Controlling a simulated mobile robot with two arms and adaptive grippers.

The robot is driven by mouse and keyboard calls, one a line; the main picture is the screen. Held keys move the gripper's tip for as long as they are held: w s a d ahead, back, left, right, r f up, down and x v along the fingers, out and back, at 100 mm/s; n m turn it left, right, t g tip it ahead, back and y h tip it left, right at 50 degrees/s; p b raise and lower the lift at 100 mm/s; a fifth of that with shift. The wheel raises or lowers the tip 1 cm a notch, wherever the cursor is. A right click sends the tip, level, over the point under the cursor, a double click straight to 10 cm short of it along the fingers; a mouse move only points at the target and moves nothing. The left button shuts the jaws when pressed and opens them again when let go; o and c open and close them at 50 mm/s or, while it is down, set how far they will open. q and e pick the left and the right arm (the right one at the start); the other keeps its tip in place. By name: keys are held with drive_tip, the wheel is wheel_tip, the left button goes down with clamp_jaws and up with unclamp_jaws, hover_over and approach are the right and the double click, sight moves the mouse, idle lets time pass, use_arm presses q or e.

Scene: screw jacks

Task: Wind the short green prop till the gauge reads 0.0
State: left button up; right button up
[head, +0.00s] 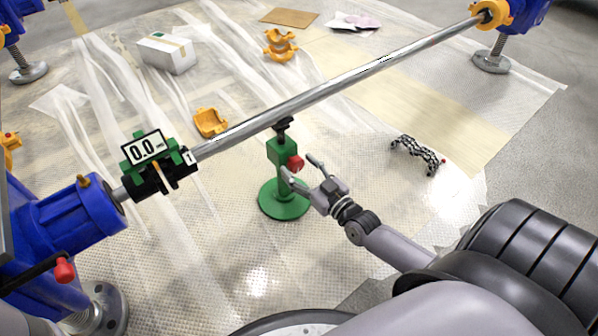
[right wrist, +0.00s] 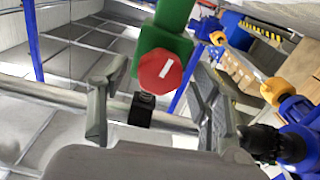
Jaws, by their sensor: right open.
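The short green prop (head: 283,195) stands upright on its round base under a long steel bar, its black head at the bar. A red knob (head: 296,163) with a white mark sits on its side; in the right wrist view the knob (right wrist: 160,72) shows large, between and just beyond my fingers. The gauge (head: 143,147) at the bar's left end reads 0.0. My right gripper (head: 302,169) is open beside the knob, fingers on either side of it; I cannot tell whether they touch it. It also shows in the right wrist view (right wrist: 157,105). My left gripper is not in view.
The steel bar (head: 350,80) runs diagonally between blue stands, left (head: 75,215) and right (head: 500,38). Orange cradles (head: 210,122), a white box (head: 167,53) and a black chain-like piece (head: 417,155) lie on the sheeted floor. The floor right of the prop is mostly clear.

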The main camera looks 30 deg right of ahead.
drive_tip(key=shift+w, duration=0.45)
drive_tip(key=shift+c, duration=0.3)
drive_tip(key=c, duration=1.1)
drive_tip(key=shift+r+m+p, duration=0.25)
drive_tip(key=shift+m+p, duration=0.15)
drive_tip(key=shift+p, duration=0.5)
drive_tip(key=shift+m+p, duration=0.3)
drive_tip(key=shift+p, duration=0.05)
drive_tip(key=shift+f, duration=0.25)
drive_tip(key=o, duration=1.2)
drive_tip(key=shift+c, duration=0.2)
